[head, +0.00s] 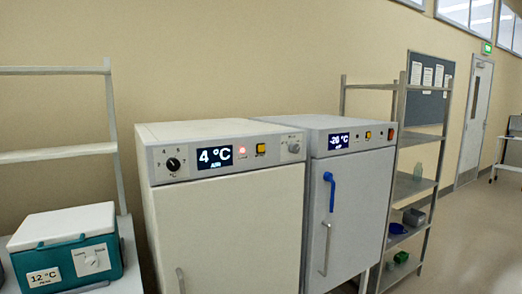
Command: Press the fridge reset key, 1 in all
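A white fridge (230,235) stands in the middle of the head view with its door shut. Its top panel has a dark dial (173,164) at the left and a lit display (215,158) reading 4 °C. Right of the display are a small red light (242,152), a yellow-orange square key (261,149) and a round grey knob (294,147). The small labels on the panel are too blurred to read. Neither of my grippers is in view.
A teal cooler box (65,262) sits at lower left. Metal shelving (415,185) and open floor (470,245) lie further right.

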